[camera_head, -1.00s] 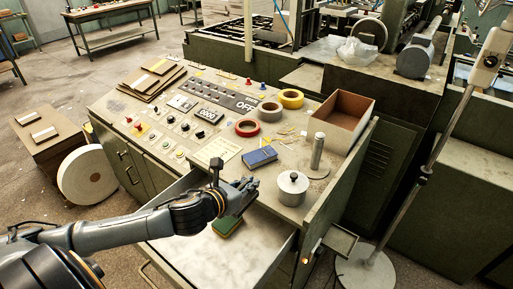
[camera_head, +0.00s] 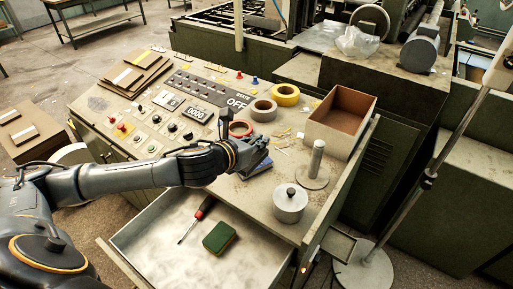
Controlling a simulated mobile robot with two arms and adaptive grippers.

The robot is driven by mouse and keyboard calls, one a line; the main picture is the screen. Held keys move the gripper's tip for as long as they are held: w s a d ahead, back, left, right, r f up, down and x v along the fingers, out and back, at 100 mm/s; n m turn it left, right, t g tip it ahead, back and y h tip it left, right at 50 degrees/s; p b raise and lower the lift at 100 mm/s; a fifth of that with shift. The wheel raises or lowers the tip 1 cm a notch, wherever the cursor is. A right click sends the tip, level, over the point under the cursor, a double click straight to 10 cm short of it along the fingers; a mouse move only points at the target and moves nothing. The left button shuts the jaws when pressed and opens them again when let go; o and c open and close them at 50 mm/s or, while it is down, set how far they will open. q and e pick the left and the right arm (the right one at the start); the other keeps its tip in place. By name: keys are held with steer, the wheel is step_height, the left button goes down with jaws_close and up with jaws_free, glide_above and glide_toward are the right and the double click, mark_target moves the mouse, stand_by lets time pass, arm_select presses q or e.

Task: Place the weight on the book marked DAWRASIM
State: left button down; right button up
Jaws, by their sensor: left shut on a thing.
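The weight is likely the short silver cylinder with a black knob (camera_head: 289,204), upright on the console top at its front right. A small blue book (camera_head: 257,168) lies left of and behind it; I cannot read its marking. My left gripper (camera_head: 250,153) reaches over the console from the left and is shut at the blue book, its fingers covering the book's far part. The silver cylinder stands free, apart from the gripper. My right gripper is not in view.
A silver post on a round base (camera_head: 316,160) stands behind the cylinder, near an open brown box (camera_head: 341,118). Tape rolls (camera_head: 263,110) lie behind the book. Below, an open drawer (camera_head: 160,240) holds a green sponge (camera_head: 220,237) and a screwdriver (camera_head: 196,220).

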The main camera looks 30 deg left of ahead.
arm_select(q)
steer(key=w+a+f, duration=0.1)
steer(key=w+f, duration=0.1)
steer(key=w, duration=0.1)
steer(key=w+a+f+p, duration=0.1)
steer(key=w+a+f, duration=0.1)
steer(key=w, duration=0.1)
steer(key=w+a+f+p, duration=0.1)
steer(key=w+f, duration=0.2)
steer(key=shift+w+a+f, duration=0.1)
steer(key=shift+w+a, duration=0.05)
steer(key=shift+w, duration=0.15)
steer(key=shift+w+a+f, duration=0.2)
steer(key=shift+w+f, duration=0.2)
steer(key=shift+f, duration=0.2)
step_height(320, 180, down, 2)
steer(key=shift+f+p, duration=0.1)
steer(key=shift+p, duration=0.55)
steer(key=shift+w+f, duration=0.1)
steer(key=shift+f, duration=0.45)
steer(key=shift+f, duration=0.1)
